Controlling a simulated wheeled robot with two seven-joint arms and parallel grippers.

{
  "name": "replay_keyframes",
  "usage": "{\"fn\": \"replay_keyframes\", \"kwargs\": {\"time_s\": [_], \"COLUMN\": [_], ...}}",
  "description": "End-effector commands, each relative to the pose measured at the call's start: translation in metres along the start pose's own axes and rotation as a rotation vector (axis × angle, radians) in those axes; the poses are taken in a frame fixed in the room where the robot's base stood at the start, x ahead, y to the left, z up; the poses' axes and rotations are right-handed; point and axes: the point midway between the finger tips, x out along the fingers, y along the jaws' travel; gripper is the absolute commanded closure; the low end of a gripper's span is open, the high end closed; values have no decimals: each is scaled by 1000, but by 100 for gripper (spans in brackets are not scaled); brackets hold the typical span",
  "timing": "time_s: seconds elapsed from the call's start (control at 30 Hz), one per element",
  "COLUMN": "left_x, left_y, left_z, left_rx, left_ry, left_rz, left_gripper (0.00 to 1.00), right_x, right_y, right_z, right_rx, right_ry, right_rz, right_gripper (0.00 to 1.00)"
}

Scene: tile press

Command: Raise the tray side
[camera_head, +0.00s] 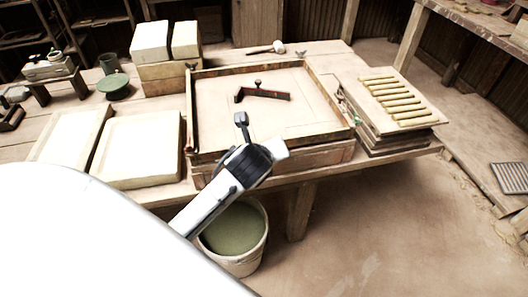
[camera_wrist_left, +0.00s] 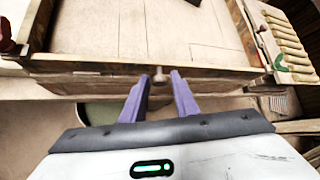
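The wooden tray (camera_head: 265,141) lies on the table with low sides around a pale flat floor. Its front side (camera_wrist_left: 90,66) faces me in the left wrist view and has a small knob (camera_wrist_left: 160,76) near its middle. My left gripper (camera_wrist_left: 161,88) is open, its two purple fingers apart, with the knob between or just beyond their tips. I cannot tell whether they touch it. My right gripper is in neither view.
A dark angled handle (camera_head: 262,93) lies inside the tray. Pale slabs (camera_head: 138,148) lie left of it; a stacked board with yellowish rods (camera_head: 400,102) is at right. A bucket (camera_head: 238,235) stands below the table edge. A mallet (camera_head: 268,48) lies behind.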

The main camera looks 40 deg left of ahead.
Motion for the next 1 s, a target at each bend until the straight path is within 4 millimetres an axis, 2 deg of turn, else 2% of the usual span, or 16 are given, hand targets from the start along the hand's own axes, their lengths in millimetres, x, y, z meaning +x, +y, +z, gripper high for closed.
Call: {"fn": "replay_keyframes", "kwargs": {"time_s": [0.27,0.37,0.7,0.83,1.0], "left_x": [-6,-20,-85,-98,-103], "left_y": [0,0,-1,-1,0], "left_z": [0,0,0,0,0], "left_rx": [1,1,0,0,0], "left_ry": [1,0,0,0,0], "left_rz": [-1,-2,-3,-2,0], "left_gripper": [73,73,73,73,73], "right_x": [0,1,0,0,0], "right_y": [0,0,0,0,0], "right_z": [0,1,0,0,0], "right_rx": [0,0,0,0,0], "right_ry": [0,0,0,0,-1], "right_rz": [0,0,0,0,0], "right_gripper": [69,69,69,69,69]}}
